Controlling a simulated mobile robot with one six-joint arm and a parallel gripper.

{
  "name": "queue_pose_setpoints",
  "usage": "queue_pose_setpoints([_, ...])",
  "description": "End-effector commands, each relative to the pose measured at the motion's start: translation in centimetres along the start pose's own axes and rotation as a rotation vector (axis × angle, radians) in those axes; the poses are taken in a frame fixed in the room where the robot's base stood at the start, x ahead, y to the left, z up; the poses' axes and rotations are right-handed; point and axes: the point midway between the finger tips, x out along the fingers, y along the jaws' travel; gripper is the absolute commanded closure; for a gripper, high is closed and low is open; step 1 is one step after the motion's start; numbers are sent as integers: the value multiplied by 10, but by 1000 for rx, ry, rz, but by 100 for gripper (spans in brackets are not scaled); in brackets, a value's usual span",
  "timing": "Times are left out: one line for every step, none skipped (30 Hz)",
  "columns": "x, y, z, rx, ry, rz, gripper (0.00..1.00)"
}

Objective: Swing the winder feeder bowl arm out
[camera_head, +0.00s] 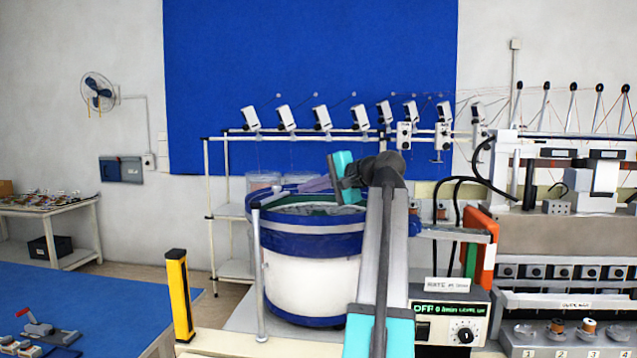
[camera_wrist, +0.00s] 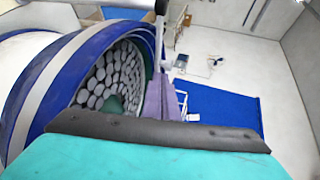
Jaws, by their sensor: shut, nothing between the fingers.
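The feeder bowl (camera_head: 310,272) stands in the middle of the head view, white with blue bands. My teal gripper (camera_head: 346,178) is above the right part of the rim, close to the bar's right end. It is shut and empty. I cannot tell whether it touches the bar.
A thin pale post (camera_head: 259,275) rises at the bowl's left. A yellow post (camera_head: 179,295) stands further left. A control box (camera_head: 448,315) and the winding machine (camera_head: 575,235) stand to the right. A rack with white units (camera_head: 286,117) is behind.

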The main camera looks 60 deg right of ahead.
Motion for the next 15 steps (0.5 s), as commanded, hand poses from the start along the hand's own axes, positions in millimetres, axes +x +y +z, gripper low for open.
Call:
queue_pose_setpoints([8, -2, 1, 0, -2, 1, 100])
queue_pose_setpoints([12, -2, 1, 0, -2, 1, 100])
queue_pose_setpoints([18, -2, 0, 0, -1, 1, 100])
queue_pose_setpoints([22, -2, 0, 1, -2, 1, 100])
queue_pose_setpoints([27, -1, 0, 1, -2, 1, 100])
queue_pose_setpoints([33, -2, 1, 1, -2, 1, 100])
queue_pose_setpoints([37, -3, 1, 0, -2, 0, 100])
queue_pose_setpoints([40, -6, 0, 0, -2, 0, 100])
queue_pose_setpoints([45, -7, 0, 0, -2, 0, 100])
queue_pose_setpoints([48, -8, 0, 0, -2, 1, 100])
queue_pose_setpoints([52, -9, 0, 0, -1, 1, 100])
queue_pose_setpoints([56, -10, 0, 0, -1, 1, 100])
queue_pose_setpoints([58, -10, 0, 0, 0, 1, 100])
queue_pose_setpoints([61, -11, 0, 0, 0, 1, 100])
queue_pose_setpoints([63, -11, 0, 0, 0, 1, 100])
